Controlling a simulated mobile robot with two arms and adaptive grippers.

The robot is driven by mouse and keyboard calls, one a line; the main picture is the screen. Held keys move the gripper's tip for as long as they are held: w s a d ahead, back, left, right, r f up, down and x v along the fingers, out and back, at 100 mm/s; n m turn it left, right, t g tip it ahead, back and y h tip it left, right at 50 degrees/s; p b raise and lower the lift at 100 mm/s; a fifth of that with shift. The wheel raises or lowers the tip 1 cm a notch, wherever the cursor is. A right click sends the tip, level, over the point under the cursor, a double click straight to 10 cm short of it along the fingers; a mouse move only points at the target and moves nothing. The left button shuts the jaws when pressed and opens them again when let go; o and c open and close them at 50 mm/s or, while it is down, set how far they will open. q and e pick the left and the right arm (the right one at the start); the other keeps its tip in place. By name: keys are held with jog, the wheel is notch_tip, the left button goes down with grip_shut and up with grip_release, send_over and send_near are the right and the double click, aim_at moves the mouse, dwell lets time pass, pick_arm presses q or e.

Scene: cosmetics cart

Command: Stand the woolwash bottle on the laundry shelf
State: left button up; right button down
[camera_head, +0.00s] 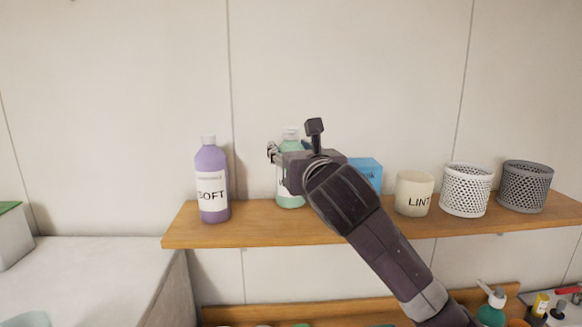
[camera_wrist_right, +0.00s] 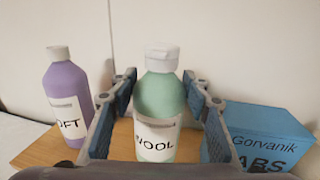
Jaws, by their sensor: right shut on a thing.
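The woolwash bottle (camera_head: 289,201) is pale green with a white cap. It is upright at the laundry shelf (camera_head: 255,232), with its base at the shelf top; I cannot tell for sure that it bears on the wood. In the right wrist view the bottle (camera_wrist_right: 160,100) shows its WOOL label facing me, between the two fingers. My right gripper (camera_head: 281,153) is shut on the bottle, and hides part of it in the head view. My left gripper is not in view.
A purple SOFT bottle (camera_head: 212,180) stands left of the woolwash bottle. A blue box (camera_head: 368,171) stands close to its right, then a LINT pot (camera_head: 414,193), a white basket (camera_head: 466,190) and a grey basket (camera_head: 524,187). A lower shelf (camera_head: 245,313) holds more items.

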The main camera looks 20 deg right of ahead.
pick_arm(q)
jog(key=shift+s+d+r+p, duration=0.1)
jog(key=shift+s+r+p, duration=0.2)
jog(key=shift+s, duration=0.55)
pick_arm(e)
jog(key=shift+f, duration=2.35)
jog(key=c, duration=1.1)
grip_release()
jog(key=shift+f, duration=0.15)
pick_arm(q)
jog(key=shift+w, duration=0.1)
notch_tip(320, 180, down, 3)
jog(key=b, duration=0.3)
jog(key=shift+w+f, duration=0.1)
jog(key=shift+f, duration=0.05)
pick_arm(e)
jog(key=s, duration=0.8)
jog(key=s+a, duration=0.1)
jog(key=s, duration=0.3)
